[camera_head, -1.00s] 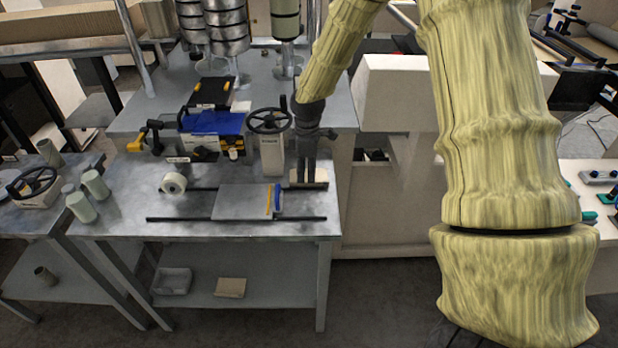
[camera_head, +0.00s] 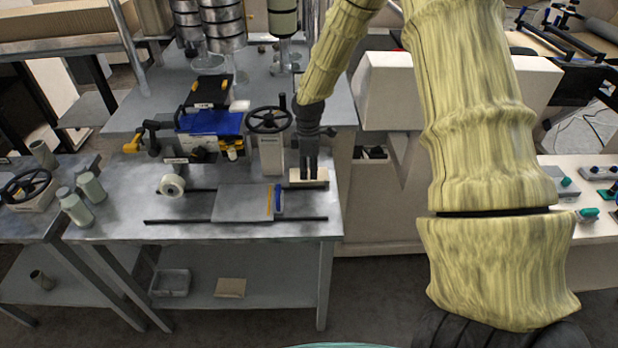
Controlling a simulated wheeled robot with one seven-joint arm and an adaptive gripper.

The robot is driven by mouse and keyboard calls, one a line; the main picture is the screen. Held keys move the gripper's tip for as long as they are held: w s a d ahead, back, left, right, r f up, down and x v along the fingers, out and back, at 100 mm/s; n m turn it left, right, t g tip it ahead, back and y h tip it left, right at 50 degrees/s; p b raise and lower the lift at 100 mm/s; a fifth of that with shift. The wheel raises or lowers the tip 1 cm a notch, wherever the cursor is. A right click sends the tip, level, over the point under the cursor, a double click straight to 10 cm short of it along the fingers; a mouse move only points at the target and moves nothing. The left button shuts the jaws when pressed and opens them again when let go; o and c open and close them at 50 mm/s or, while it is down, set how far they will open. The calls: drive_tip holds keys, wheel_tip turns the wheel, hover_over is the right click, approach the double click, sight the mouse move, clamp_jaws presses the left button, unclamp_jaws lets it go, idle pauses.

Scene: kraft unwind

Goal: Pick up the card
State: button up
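A small cream, flat-faced piece (camera_head: 322,178), which may be the card, is at the right end of the grey metal table (camera_head: 110,215). My gripper (camera_head: 310,176) points down at it, with its two dark fingertips overlapping its upper part in the picture. The fingers look close together. At this size I cannot tell whether they touch or hold the piece, or whether it rests on the table. A flat tan piece (camera_head: 229,288) lies on the lower shelf, well below my gripper.
A grey plate (camera_head: 240,203) lies across two dark rails left of my gripper. A post with a black handwheel (camera_head: 269,121) stands close to my gripper's left. A white roll (camera_head: 171,186) and a blue-and-yellow device (camera_head: 210,124) are farther left. A cream machine (camera_head: 450,90) stands right.

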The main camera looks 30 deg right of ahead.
sight(309, 174)
drive_tip(key=shift+s+d+f+p, duration=0.1)
drive_tip(key=shift+f+p, duration=0.4)
drive_tip(key=shift+f, duration=0.2)
drive_tip(key=shift+s+d+f+p, duration=0.1)
drive_tip(key=shift+f+p, duration=0.35)
drive_tip(key=shift+f, duration=1.4)
clamp_jaws()
